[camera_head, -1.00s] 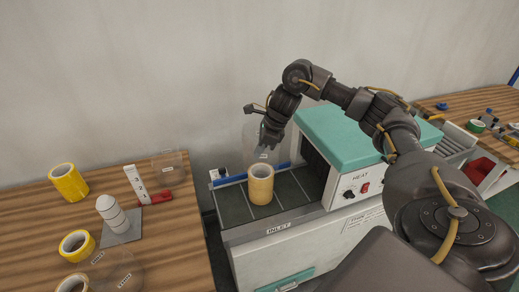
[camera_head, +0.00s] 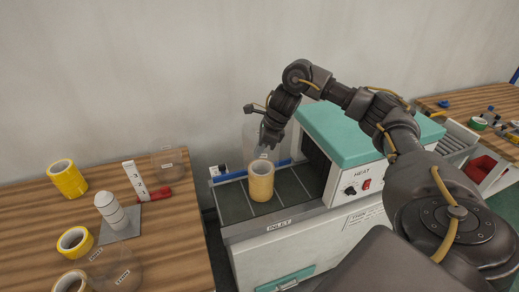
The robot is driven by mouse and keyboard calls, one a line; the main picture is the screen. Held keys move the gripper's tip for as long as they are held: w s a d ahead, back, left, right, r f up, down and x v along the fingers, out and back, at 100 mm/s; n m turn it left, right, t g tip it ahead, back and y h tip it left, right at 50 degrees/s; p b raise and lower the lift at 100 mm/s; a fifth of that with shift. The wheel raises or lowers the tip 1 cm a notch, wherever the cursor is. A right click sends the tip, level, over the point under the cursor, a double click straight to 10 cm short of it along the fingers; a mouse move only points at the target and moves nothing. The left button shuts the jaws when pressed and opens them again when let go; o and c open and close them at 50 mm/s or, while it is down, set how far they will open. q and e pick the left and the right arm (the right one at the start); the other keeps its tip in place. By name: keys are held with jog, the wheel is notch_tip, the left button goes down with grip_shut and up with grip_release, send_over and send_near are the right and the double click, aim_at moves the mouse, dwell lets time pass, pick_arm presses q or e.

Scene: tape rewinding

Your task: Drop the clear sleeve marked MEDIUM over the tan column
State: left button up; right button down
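The tan column (camera_head: 261,184), a hollow-topped roll stack, stands upright on the dark inlet belt. My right gripper (camera_head: 267,145) points down just above and behind it, closed on a clear sleeve (camera_head: 252,137). The sleeve hangs at the column's top; its lower edge is faint, so I cannot tell whether it overlaps the rim or is behind it. A small white label shows low on it, too small to read. Two other clear sleeves stand on the left table, one at the back (camera_head: 166,162) and one at the front (camera_head: 124,271). My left gripper is out of view.
The teal-topped heat machine (camera_head: 366,138) stands right of the column. The left table holds yellow rolls (camera_head: 68,182), a white banded post (camera_head: 110,211) on a grey plate, and a white upright gauge with a red base (camera_head: 137,181). Another table with small items is at far right.

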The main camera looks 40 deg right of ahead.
jog(key=b, duration=0.5)
send_over(260, 177)
jog(key=shift+w+f, duration=0.15)
jog(key=shift+f, duration=3.4)
jog(key=shift+f+b, duration=1.55)
jog(key=shift+f, duration=0.45)
jog(key=shift+f+b, duration=0.65)
jog(key=shift+f, duration=0.2)
jog(key=shift+f+b, duration=0.45)
jog(key=shift+f, duration=0.05)
